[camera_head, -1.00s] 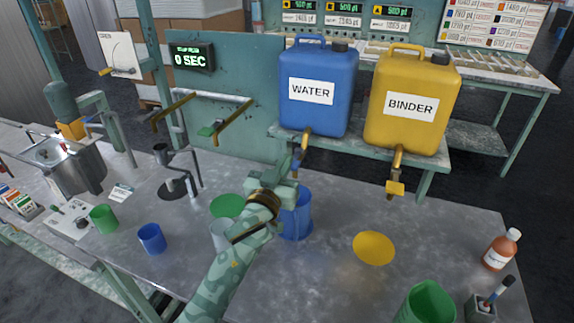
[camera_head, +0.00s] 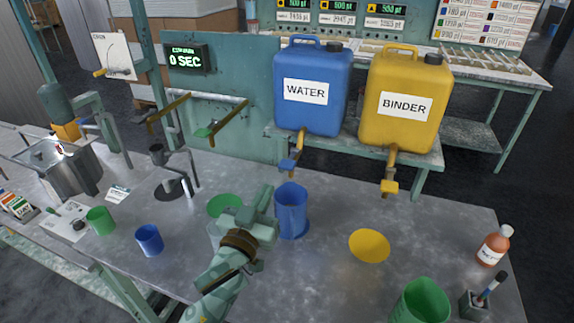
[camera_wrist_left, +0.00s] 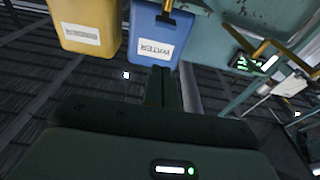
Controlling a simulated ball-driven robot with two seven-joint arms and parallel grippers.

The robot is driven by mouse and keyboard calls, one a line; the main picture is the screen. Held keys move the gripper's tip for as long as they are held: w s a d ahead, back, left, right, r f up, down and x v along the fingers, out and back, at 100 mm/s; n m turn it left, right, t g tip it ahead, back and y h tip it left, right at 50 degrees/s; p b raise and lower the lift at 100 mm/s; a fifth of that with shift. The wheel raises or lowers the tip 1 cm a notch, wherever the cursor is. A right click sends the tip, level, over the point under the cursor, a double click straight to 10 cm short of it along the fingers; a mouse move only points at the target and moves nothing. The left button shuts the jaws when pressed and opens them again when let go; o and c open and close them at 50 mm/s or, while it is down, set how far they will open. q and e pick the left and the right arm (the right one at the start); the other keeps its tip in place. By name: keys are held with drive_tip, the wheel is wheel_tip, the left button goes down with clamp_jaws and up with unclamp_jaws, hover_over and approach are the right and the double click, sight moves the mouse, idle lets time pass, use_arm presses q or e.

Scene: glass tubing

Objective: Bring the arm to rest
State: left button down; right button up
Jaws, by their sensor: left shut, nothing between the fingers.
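My left gripper (camera_head: 265,207) is above the middle of the grey workbench (camera_head: 320,275) in the head view, just left of a tall blue pitcher (camera_head: 291,212). Its fingers (camera_wrist_left: 163,88) are closed together and empty in the wrist view. I cannot tell whether it touches the pitcher. My right gripper is not in view.
The blue WATER jug (camera_head: 311,112) and yellow BINDER jug (camera_head: 405,125) stand on a shelf behind, their taps hanging down. A yellow disc (camera_head: 369,245), green container (camera_head: 421,303) and brown bottle (camera_head: 494,246) are to the right. Small blue (camera_head: 149,240) and green (camera_head: 100,220) cups stand left.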

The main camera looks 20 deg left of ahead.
use_arm(q)
drive_tip(key=s+a+f+m+g+y, duration=0.25)
drive_tip(key=s+f+g, duration=0.2)
drive_tip(key=s, duration=0.35)
drive_tip(key=s+a+f+m+g+y, duration=0.1)
drive_tip(key=s+a+f+m+g, duration=0.1)
drive_tip(key=s+a+f+g, duration=0.45)
drive_tip(key=s+a+f+m+g+y, duration=0.1)
drive_tip(key=s+f+m+g+y, duration=0.2)
drive_tip(key=s, duration=0.6)
drive_tip(key=s+d+f+n+g+h, duration=0.1)
drive_tip(key=s+d+f+h, duration=0.15)
drive_tip(key=f, duration=1.15)
drive_tip(key=s+d+f+g+h, duration=0.15)
drive_tip(key=s+f, duration=0.25)
drive_tip(key=f, duration=1)
drive_tip(key=s+f+n+g+h, duration=0.1)
drive_tip(key=s+f, duration=0.5)
drive_tip(key=s, duration=0.3)
drive_tip(key=s+f+n+g+h, duration=0.1)
drive_tip(key=s+f+n, duration=0.1)
drive_tip(key=s+f, duration=0.5)
drive_tip(key=shift+s, duration=1.1)
drive_tip(key=shift+g, duration=0.25)
